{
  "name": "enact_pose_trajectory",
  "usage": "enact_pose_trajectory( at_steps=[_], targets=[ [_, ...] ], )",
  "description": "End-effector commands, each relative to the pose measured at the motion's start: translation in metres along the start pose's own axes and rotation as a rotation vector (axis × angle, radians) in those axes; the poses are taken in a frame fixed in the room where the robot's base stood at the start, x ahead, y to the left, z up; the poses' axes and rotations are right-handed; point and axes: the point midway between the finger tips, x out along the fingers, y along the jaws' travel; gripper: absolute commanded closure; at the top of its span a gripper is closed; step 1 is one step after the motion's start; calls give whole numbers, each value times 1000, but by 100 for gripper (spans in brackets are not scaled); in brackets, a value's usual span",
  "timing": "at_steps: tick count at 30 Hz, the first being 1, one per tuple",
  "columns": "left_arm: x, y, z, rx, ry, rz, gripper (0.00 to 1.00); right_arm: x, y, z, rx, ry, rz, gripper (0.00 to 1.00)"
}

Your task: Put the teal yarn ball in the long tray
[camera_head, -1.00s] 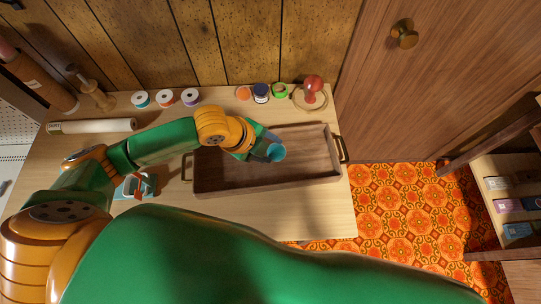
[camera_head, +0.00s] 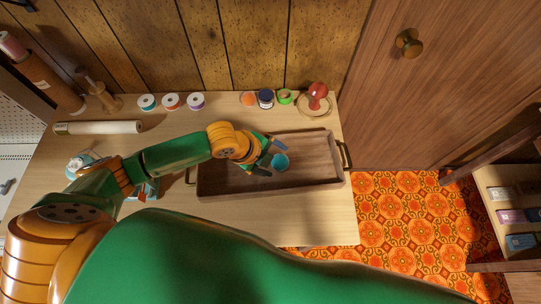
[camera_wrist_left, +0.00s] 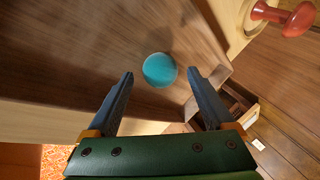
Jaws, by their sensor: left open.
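The teal yarn ball (camera_head: 280,162) is inside the long dark wooden tray (camera_head: 225,192), on its floor right of the middle. My left gripper (camera_head: 271,157) is over the tray with its two fingers spread, close to the ball. In the left wrist view the ball (camera_wrist_left: 160,70) shows between and just beyond the open fingertips, with a gap on each side. The tray floor (camera_wrist_left: 95,60) lies behind it. My right gripper is not in view.
Several thread spools (camera_head: 171,101) and small rolls (camera_head: 284,96) line the table's back edge. A red-knobbed object (camera_head: 317,92) stands behind the tray's right end. A white roll (camera_head: 98,127) lies at left. The table (camera_head: 300,222) is bare in front of the tray.

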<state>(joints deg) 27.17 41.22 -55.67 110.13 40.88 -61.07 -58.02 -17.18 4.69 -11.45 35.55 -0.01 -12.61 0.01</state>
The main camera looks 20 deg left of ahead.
Motion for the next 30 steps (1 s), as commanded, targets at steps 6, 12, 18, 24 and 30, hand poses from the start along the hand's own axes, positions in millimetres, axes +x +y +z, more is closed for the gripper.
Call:
enact_pose_trajectory(
  at_steps=[6, 12, 18, 24, 30],
  targets=[
    [-49, -2, 1, 2, -3, -3, 14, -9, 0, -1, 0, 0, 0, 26],
    [-100, -1, 1, 0, -3, -2, 14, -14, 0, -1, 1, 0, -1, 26],
    [-119, -1, 0, 0, -1, -1, 14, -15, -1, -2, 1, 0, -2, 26],
    [-120, 0, 0, -1, 0, 0, 14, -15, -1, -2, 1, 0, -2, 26],
    [-119, 0, 0, -1, 0, -1, 14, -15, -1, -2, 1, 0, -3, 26]
  ],
)
